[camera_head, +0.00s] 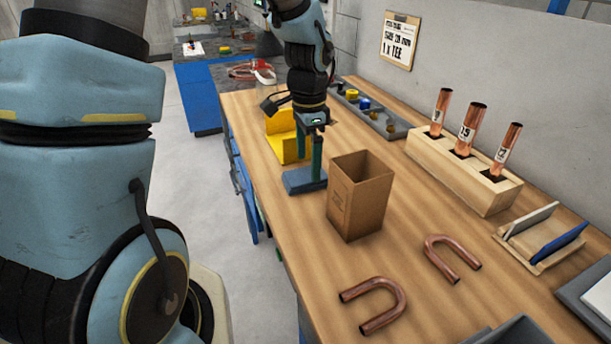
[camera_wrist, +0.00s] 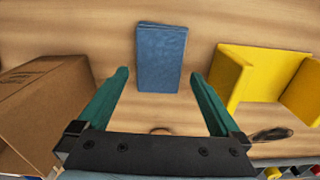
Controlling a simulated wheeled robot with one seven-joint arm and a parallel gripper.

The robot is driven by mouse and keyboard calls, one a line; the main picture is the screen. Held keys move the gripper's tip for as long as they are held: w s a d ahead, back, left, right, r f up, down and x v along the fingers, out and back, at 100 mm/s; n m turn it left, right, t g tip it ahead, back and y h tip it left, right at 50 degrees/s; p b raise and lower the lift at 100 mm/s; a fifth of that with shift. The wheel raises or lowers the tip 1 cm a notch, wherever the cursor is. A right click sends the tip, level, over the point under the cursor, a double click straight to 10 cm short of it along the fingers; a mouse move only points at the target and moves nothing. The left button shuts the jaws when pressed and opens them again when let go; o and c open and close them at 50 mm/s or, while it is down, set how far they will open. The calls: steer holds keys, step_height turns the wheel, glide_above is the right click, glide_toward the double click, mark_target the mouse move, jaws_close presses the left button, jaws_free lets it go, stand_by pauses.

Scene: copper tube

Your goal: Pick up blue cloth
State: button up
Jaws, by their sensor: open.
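The blue cloth (camera_head: 299,184) is folded into a flat rectangle and lies on the wooden bench, left of the cardboard box. In the wrist view the blue cloth (camera_wrist: 160,60) lies ahead, between the lines of my two green fingers. My gripper (camera_head: 309,165) points down over the cloth, and its fingers hide part of it in the head view. In the wrist view my gripper (camera_wrist: 158,75) is open, with nothing between its fingers. I cannot tell how much height separates the fingertips from the cloth.
The open cardboard box (camera_head: 360,195) stands close right of the cloth. A yellow holder (camera_head: 283,137) stands close behind it. Bent copper tubes (camera_head: 376,307) lie in front. A wooden block (camera_head: 455,175) with upright copper tubes and a rack (camera_head: 540,250) with blue and pale panels stand right.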

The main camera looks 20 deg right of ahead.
mark_target(307, 174)
steer(key=shift+a+f, duration=0.1)
steer(key=shift+f, duration=1.5)
steer(key=c, duration=1.1)
step_height(307, 174, up, 10)
steer(key=shift+b, duration=0.65)
steer(key=shift+c, duration=0.2)
